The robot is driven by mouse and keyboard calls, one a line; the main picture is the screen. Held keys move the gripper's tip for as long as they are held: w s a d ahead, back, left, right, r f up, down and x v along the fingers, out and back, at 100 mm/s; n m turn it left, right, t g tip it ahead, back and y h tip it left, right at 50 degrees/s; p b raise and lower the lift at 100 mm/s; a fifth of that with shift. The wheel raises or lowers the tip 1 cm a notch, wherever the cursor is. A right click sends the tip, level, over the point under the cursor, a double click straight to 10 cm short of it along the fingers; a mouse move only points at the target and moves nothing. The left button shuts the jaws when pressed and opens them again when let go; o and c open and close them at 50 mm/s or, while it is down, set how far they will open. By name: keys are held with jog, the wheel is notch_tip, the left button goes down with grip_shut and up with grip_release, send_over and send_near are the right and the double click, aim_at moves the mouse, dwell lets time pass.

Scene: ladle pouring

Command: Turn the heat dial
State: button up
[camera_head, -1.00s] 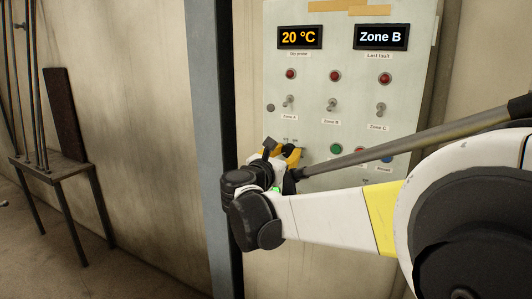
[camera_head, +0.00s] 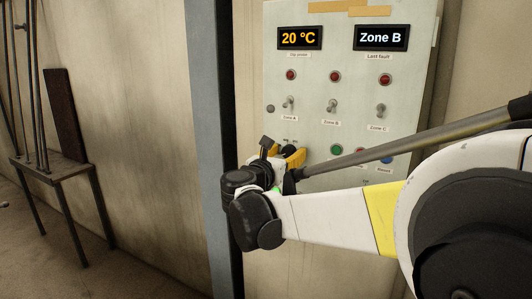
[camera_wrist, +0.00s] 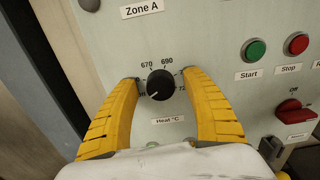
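The heat dial (camera_wrist: 160,84) is a round black knob on the pale panel, above a "Heat °C" label. Its white mark points to the lower left; 670 and 690 are printed above it. My gripper (camera_wrist: 160,75) has its two yellow fingers on either side of the dial, open, with a visible gap between each finger and the knob. In the head view my gripper (camera_head: 284,154) is at the panel's lower left, and the dial is hidden behind it. I cannot tell how far the fingertips are from the panel face.
The panel (camera_head: 355,65) has a 20 °C display (camera_head: 300,38) and a Zone B display (camera_head: 381,37). Red lamps and toggle switches sit above the gripper. A green Start button (camera_wrist: 256,50), a red Stop button (camera_wrist: 296,44) and a red switch (camera_wrist: 293,111) are to the right.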

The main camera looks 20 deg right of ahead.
jog(key=v, duration=1.2)
jog(key=s+d+f+m+g+y+b, duration=0.1)
jog(key=s+f+m+g+y+b, duration=0.3)
jog(key=f, duration=0.6)
jog(key=s+d+f+m+t+y+b, duration=0.1)
jog(key=s+f+m+b, duration=0.45)
jog(key=f, duration=0.45)
jog(key=s+a+f+m+y+b, duration=0.4)
jog(key=s+a+f+m, duration=0.1)
jog(key=f+m, duration=0.3)
jog(key=s+a+f+m+y+b, duration=0.5)
jog(key=f+m, duration=0.3)
jog(key=f, duration=0.3)
jog(key=shift+s+a+g, duration=0.3)
jog(key=shift+a+g, duration=0.1)
jog(key=shift+a, duration=0.05)
